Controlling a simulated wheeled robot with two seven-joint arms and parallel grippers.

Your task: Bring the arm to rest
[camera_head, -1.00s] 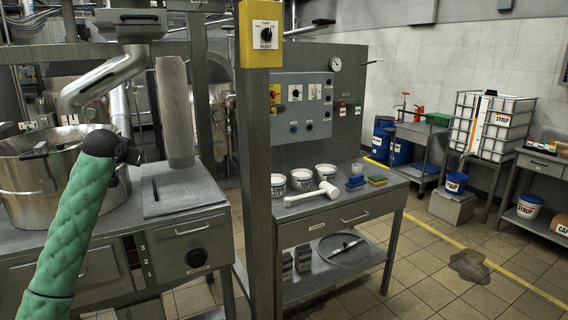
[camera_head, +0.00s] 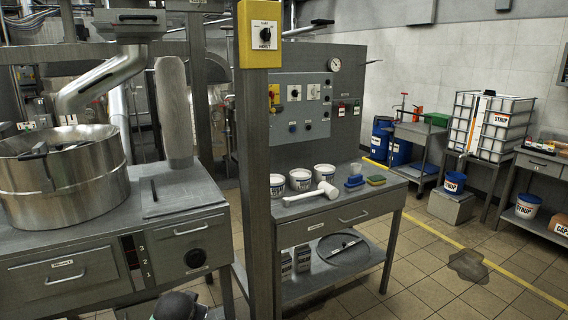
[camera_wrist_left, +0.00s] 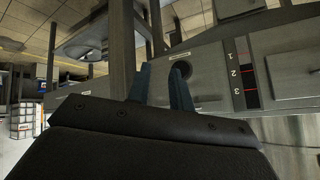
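In the left wrist view my left gripper (camera_wrist_left: 163,72) shows two blue-grey fingers standing apart with nothing between them. Behind the fingers is the grey cabinet front (camera_wrist_left: 212,70) with the numbers 1, 2 and 3. A dark rounded part, likely of my arm, shows at the bottom edge below the cabinet. My right gripper is in neither view.
A steel mixer bowl (camera_head: 60,180) stands on the left bench. A steel post (camera_head: 262,190) with a yellow switch box (camera_head: 260,35) rises in the middle. A bench (camera_head: 335,207) with white tubs stands right of it. Floor at the right is mostly open, with a dark puddle (camera_head: 476,267).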

